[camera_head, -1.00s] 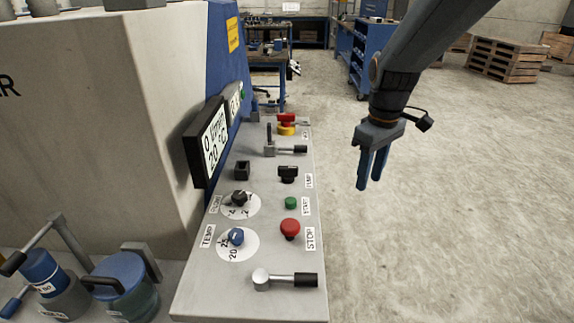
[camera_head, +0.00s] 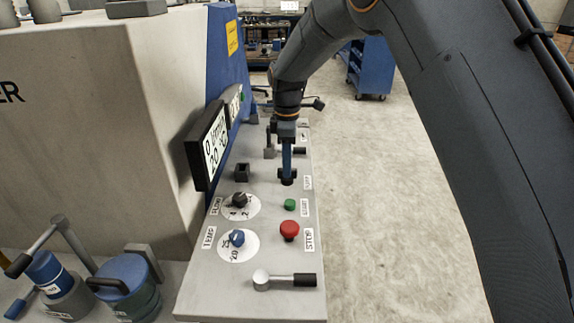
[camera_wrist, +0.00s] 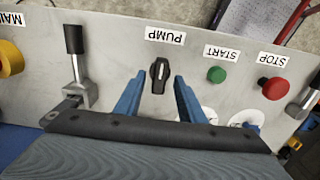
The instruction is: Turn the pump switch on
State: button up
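In the head view my gripper (camera_head: 287,172) points down over the pump switch (camera_head: 288,182), and the fingers hide part of the knob.
Close by are the green START button (camera_head: 290,205), the red STOP button (camera_head: 289,231) and a lever with a black handle (camera_wrist: 74,42). The display (camera_head: 207,148) stands left of the panel. Open floor (camera_head: 385,220) lies to the right.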

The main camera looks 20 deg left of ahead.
jog(key=shift+f, duration=0.95)
jog(key=shift+c, duration=0.4)
grip_shut()
